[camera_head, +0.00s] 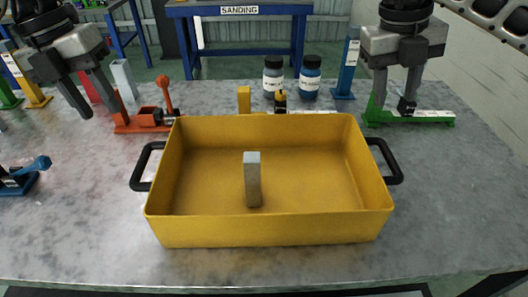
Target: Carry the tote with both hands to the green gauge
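The yellow tote (265,229) stands on the grey table in front of me, with a black handle at its left end (143,167) and another at its right end (388,162). A grey upright block (253,180) stands inside it. A green fixture (425,118) with a low base and an upright, which looks like the green gauge, is behind and right of the tote. My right gripper (393,103) is open above it and partly hides it; I cannot tell whether they touch. My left gripper (101,113) is open and empty, behind and left of the tote, away from the handle.
An orange fixture (150,120) stands behind the tote's left corner. A blue tool (22,178) lies at left. A green piece (8,97) is far left. The right table area is clear.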

